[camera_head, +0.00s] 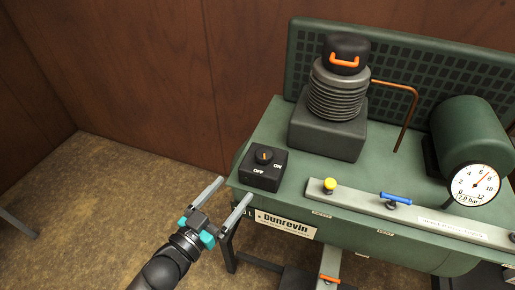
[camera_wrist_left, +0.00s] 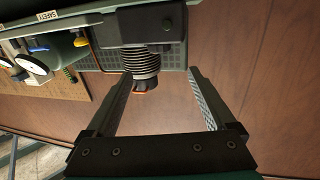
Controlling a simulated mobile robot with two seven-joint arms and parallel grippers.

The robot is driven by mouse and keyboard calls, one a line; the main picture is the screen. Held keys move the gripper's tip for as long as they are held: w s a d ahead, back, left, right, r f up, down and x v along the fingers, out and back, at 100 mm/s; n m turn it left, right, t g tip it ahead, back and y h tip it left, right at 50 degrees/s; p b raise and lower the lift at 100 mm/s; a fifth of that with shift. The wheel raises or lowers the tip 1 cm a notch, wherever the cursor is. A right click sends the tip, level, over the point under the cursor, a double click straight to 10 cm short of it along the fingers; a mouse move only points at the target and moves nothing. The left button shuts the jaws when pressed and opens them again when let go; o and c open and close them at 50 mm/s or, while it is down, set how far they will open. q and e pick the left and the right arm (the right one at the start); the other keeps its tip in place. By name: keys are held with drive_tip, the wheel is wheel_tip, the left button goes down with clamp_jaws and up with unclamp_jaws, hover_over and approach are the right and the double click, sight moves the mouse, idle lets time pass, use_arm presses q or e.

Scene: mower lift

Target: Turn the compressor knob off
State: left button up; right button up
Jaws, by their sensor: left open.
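The compressor knob (camera_head: 264,155) is a small dark dial with a yellow-orange mark on top of a black switch box (camera_head: 262,176). The box carries the white labels ON, on its right, and OFF, at its front. I cannot tell for sure which label the mark points to. The box sits on the front left corner of the green compressor (camera_head: 225,182). My left gripper (camera_head: 236,187) is open and empty, in front and to the left of the box, apart from the knob. In the left wrist view its fingers (camera_wrist_left: 159,73) are spread wide with nothing between. My right gripper is not in view.
A finned pump (camera_head: 338,92) with a black, orange-handled cap stands behind the box. A rail with a yellow knob (camera_head: 329,184) and a blue valve handle (camera_head: 396,199) runs right. A pressure gauge (camera_head: 474,184) is at far right.

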sight(259, 159)
use_arm(q)
drive_tip(key=b+x, duration=0.2)
drive_tip(key=x, duration=1.3)
drive_tip(key=shift+d, duration=0.15)
